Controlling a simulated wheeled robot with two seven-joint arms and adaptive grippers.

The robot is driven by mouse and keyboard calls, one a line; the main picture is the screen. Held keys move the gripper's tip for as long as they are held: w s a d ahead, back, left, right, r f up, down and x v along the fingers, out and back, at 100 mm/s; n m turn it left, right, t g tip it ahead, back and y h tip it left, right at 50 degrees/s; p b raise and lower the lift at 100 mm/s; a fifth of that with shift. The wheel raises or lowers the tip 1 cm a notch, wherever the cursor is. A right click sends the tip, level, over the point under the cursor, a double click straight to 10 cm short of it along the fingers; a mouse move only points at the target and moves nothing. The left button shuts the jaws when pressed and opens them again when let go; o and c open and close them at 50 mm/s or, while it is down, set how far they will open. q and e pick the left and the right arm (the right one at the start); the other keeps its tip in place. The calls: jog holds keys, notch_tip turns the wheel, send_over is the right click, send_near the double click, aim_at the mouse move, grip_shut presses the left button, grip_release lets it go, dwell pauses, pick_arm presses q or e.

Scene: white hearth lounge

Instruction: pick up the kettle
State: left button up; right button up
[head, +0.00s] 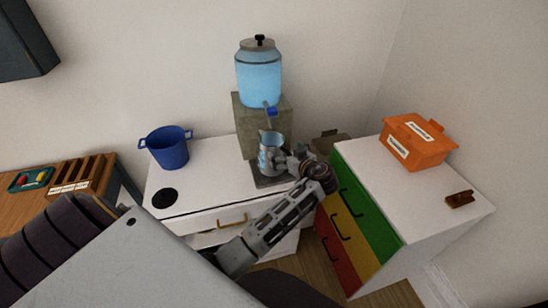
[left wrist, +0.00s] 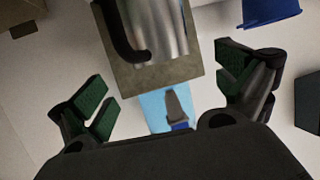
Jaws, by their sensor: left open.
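The kettle (head: 268,160) is a silver metal jug standing on a grey plate (head: 262,182) below the tap of a water dispenser. In the left wrist view the shiny kettle (left wrist: 160,28) is at the top centre, and its black handle (left wrist: 122,38) faces left. My left gripper (head: 294,160) is close to the kettle's right side in the head view and partly hides it. In the left wrist view my left gripper (left wrist: 167,83) has its green-padded fingers apart, with nothing held between them. The kettle lies beyond the fingertips. My right gripper is not in view.
The dispenser has a blue water tank (head: 258,78) and a blue tap (head: 271,112) directly above the kettle. A blue pot (head: 168,148) stands left on the white counter (head: 205,170). A coloured drawer unit (head: 360,215) with an orange box (head: 415,142) is at right.

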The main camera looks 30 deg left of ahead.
aim_at(277, 147)
pick_arm(q)
jog(key=shift+p+x, duration=0.3)
jog(key=shift+x, duration=1.7)
jog(key=shift+a, duration=0.1)
jog(key=shift+p+x, duration=0.6)
jog(key=shift+x, duration=1.95)
jog(key=shift+w, duration=0.1)
